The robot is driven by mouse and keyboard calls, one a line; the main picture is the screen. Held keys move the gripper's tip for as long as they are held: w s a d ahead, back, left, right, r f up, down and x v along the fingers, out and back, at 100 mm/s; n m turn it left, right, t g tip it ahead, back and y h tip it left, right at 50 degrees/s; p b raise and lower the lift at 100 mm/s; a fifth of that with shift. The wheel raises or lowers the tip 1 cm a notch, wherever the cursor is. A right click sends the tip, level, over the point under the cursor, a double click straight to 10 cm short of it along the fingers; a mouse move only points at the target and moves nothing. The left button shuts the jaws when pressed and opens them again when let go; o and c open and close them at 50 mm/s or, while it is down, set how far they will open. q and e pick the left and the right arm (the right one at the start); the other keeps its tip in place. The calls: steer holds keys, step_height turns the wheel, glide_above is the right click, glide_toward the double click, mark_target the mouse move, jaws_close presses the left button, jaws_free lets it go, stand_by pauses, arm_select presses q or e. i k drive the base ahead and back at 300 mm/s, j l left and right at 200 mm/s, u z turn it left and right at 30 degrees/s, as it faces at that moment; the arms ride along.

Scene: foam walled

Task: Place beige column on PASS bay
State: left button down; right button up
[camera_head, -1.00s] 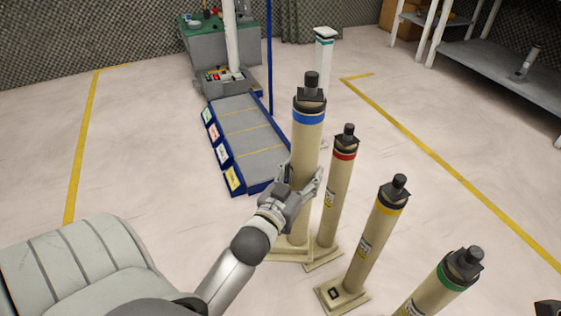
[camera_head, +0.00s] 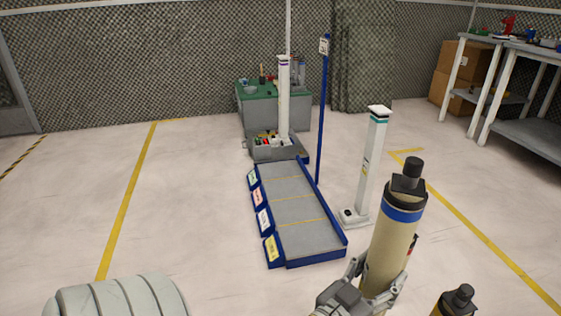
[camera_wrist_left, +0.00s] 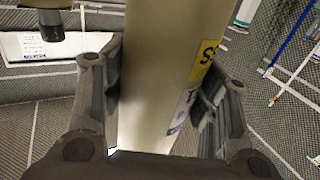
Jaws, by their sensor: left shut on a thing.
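The beige column (camera_head: 393,240) has a blue band and a black top cap, and stands roughly upright at lower right in the head view. My left gripper (camera_head: 376,280) is shut around its shaft. The left wrist view shows the beige shaft (camera_wrist_left: 160,80) between the two fingers (camera_wrist_left: 165,100), with a yellow-and-white label on its side. The column's base is out of view. The low blue-edged platform (camera_head: 302,235) lies to its left, divided into empty bays by yellow lines. Coloured labels (camera_head: 257,197) run along its left edge; their words are too small to read. My right gripper is not in view.
A white column (camera_head: 372,165) stands right of the platform, between it and the beige column. A blue post (camera_head: 322,120) rises by the platform's far right side. Another white column (camera_head: 283,100) stands beyond. A second column top (camera_head: 460,298) shows at lower right.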

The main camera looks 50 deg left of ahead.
mark_target(282, 169)
steer(key=i+j, duration=0.1)
steer(key=j, duration=0.35)
steer(key=i+j, duration=0.1)
steer(key=j, duration=0.4)
steer(key=i+j, duration=0.15)
steer(key=j, duration=0.3)
steer(key=i+j, duration=0.1)
steer(key=j, duration=0.4)
steer(key=i+j+z, duration=0.1)
steer(key=j, duration=0.35)
steer(key=i+j, duration=0.1)
steer(key=j, duration=0.4)
steer(key=i+j, duration=0.1)
steer(key=j, duration=0.4)
